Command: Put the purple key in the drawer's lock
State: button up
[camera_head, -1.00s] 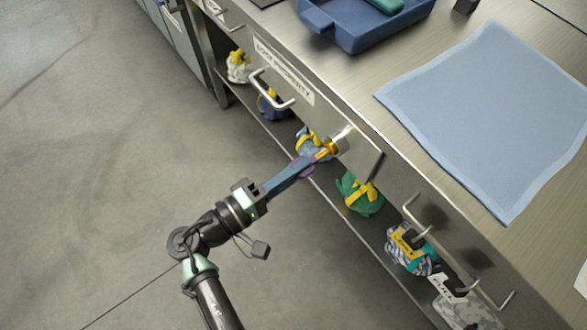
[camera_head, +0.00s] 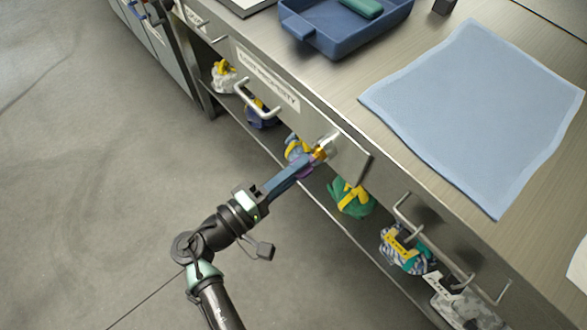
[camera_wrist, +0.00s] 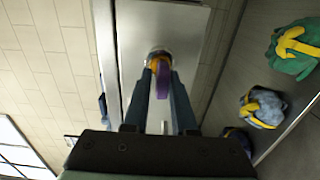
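The purple key (camera_wrist: 163,85) is between the two blue fingers of my gripper (camera_wrist: 162,78) in the wrist view, and the fingers are shut on it. In the head view my gripper (camera_head: 306,162) reaches up and right to the drawer front (camera_head: 275,95). The key's purple head (camera_head: 304,168) shows beside the fingertips. The metal lock (camera_head: 328,144) sticks out of the drawer front, right at the key's gold end. The lock also shows in the wrist view (camera_wrist: 159,54), in line with the key. I cannot tell how deep the gold end sits in it.
The drawer has a handle (camera_head: 257,97) left of the lock. A shelf below holds several wrapped bags, among them a green one (camera_head: 350,199). On the countertop are a blue tray (camera_head: 343,42) and a light blue cloth (camera_head: 480,115). The floor at left is clear.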

jog(key=o, duration=0.3)
jog(key=v, duration=1.3)
dwell(0.5)
